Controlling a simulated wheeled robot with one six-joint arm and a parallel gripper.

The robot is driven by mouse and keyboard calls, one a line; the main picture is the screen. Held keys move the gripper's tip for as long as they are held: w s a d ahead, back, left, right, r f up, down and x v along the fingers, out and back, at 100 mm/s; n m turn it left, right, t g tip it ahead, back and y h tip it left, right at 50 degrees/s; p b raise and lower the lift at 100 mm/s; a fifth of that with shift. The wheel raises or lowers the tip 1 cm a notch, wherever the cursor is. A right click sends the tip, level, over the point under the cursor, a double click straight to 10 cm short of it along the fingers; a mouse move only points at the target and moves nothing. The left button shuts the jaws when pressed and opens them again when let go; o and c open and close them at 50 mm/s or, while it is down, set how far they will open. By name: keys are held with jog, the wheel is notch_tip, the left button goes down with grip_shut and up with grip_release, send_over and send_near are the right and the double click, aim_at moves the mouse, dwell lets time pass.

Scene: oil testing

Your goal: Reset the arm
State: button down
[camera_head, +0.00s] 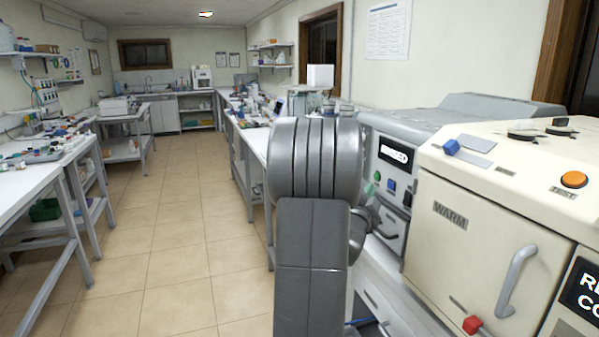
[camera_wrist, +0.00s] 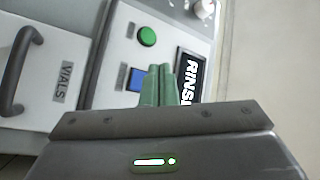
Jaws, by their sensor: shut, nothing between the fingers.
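My grey arm stands in the middle of the head view and hides part of the bench behind it. In the wrist view my gripper (camera_wrist: 158,86) is shut, its two green fingers together with nothing between them. A bit of its green fingers shows at the right of my arm in the head view (camera_head: 369,188). The fingers point at the panel of a grey machine (camera_head: 385,165). In the wrist view this panel has a green button (camera_wrist: 147,36), a blue button (camera_wrist: 136,79) and a display (camera_wrist: 194,80) reading "RINS", partly cut off. Whether the fingertips touch the panel I cannot tell.
A cream machine (camera_head: 470,245) marked "WARM" with a door handle (camera_head: 517,283) stands close at the right. A drawer marked "VIALS" (camera_wrist: 62,82) is left of the buttons in the wrist view. The tiled floor (camera_head: 180,235) is clear; a cluttered table (camera_head: 40,178) stands left.

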jog(key=p, duration=0.5)
jog(key=shift+a+r, duration=0.25)
jog(key=shift+r, duration=0.05)
jog(key=shift+s+p, duration=0.1)
jog(key=shift+p, duration=0.4)
